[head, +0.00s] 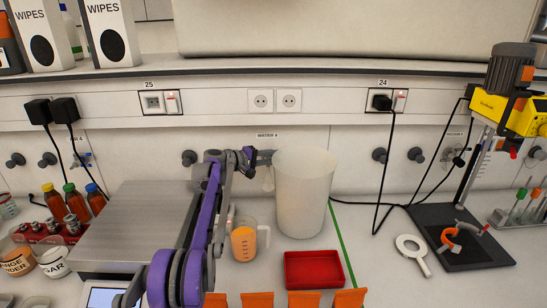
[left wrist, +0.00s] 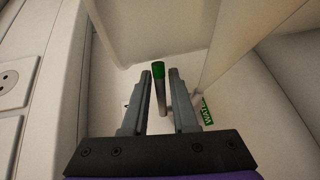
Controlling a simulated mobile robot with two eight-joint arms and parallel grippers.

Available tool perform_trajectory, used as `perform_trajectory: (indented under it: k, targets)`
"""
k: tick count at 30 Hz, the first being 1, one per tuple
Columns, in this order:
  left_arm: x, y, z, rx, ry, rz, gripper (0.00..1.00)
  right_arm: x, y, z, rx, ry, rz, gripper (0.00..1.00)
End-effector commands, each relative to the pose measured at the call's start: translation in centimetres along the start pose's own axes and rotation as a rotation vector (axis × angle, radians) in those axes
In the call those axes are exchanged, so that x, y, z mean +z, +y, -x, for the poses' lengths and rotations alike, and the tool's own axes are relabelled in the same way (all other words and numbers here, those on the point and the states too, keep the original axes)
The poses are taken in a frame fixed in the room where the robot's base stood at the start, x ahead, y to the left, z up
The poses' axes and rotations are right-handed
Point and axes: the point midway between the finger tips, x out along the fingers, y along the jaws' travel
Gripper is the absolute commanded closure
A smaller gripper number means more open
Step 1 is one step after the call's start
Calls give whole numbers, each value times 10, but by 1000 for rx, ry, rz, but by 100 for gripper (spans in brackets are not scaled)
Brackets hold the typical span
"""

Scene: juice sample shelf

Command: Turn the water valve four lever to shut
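The WATER 4 label (head: 267,135) is on the back wall in the head view. The valve under it is mostly hidden behind my left gripper (head: 250,155) and the tall translucent jug. In the left wrist view, a grey rod with a green tip (left wrist: 159,72), which looks like the valve lever, shows between the two fingers of my left gripper (left wrist: 159,78). The fingers are apart, with small gaps to the rod on both sides. I cannot tell how deep the rod lies between them. My right gripper is not in view.
The tall jug (head: 303,200) stands close beside my left gripper. A small orange-filled beaker (head: 244,243) and a red tray (head: 313,270) are in front. A steel-topped device (head: 135,220) is at left. A stirrer stand (head: 460,235) is at right.

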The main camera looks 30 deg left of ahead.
Motion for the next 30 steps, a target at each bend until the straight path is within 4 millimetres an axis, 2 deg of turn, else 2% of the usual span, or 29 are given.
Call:
perform_trajectory:
  k: [2, 6, 7, 30]
  targets:
    - [0, 0, 0, 0, 0, 0, 73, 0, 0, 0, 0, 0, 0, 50]
    - [0, 0, 0, 0, 0, 0, 97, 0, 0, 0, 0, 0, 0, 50]
    - [0, 0, 0, 0, 0, 0, 100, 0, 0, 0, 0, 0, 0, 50]
    - [0, 0, 0, 0, 0, 0, 100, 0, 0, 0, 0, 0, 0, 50]
